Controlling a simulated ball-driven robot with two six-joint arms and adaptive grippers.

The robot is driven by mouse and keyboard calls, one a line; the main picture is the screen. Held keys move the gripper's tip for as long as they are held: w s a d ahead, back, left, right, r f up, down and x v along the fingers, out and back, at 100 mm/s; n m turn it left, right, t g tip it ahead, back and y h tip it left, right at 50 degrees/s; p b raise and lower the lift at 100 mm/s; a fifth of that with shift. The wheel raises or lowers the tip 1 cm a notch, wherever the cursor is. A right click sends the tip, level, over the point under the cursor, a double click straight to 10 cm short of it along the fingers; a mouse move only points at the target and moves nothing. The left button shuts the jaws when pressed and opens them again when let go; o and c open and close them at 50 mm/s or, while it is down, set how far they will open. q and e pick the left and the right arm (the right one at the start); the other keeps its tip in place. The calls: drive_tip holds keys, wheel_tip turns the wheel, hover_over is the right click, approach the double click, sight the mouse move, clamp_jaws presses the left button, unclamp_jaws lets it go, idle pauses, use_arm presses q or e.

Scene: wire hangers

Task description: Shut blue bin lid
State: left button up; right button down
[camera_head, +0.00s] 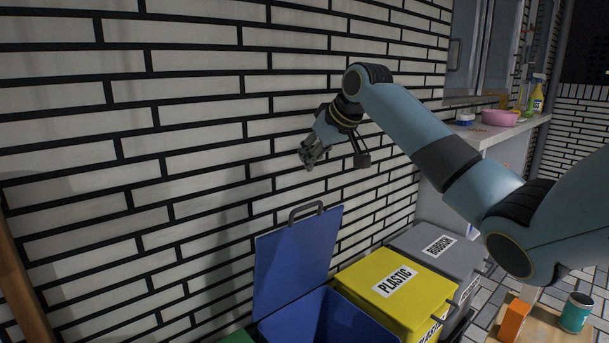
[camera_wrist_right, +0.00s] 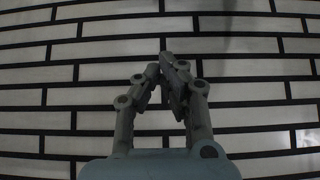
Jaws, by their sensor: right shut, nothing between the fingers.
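The blue bin (camera_head: 345,319) stands against the tiled wall with its blue lid (camera_head: 295,258) raised, tilted up close to the wall. The lid has a grey handle (camera_head: 307,209) at its top edge. My right gripper (camera_head: 306,163) is shut and empty, above the handle and apart from it, near the wall. In the right wrist view the fingers (camera_wrist_right: 168,68) meet in front of bare tiles, and no lid shows there. My left gripper is not in view.
A yellow bin (camera_head: 392,313) labelled PLASTIC and a grey bin (camera_head: 418,238) labelled RUBBISH stand shut to the right. An orange box (camera_head: 514,320) and a teal can (camera_head: 576,312) stand at lower right. A counter (camera_head: 490,134) holds a pink bowl (camera_head: 499,117).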

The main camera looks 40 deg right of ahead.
drive_tip(key=b, duration=0.3)
hover_over(304, 220)
drive_tip(key=w, duration=0.4)
wheel_tip(304, 220, down, 8)
drive_tip(key=shift+s+d+f+p, duration=0.2)
drive_tip(key=shift+s+f, duration=0.1)
drive_tip(key=shift+s, duration=0.5)
drive_tip(key=shift+s+d+f+p, duration=0.15)
drive_tip(key=shift+s+f, duration=0.1)
drive_tip(key=shift+s, duration=0.55)
drive_tip(key=shift+a, duration=0.1)
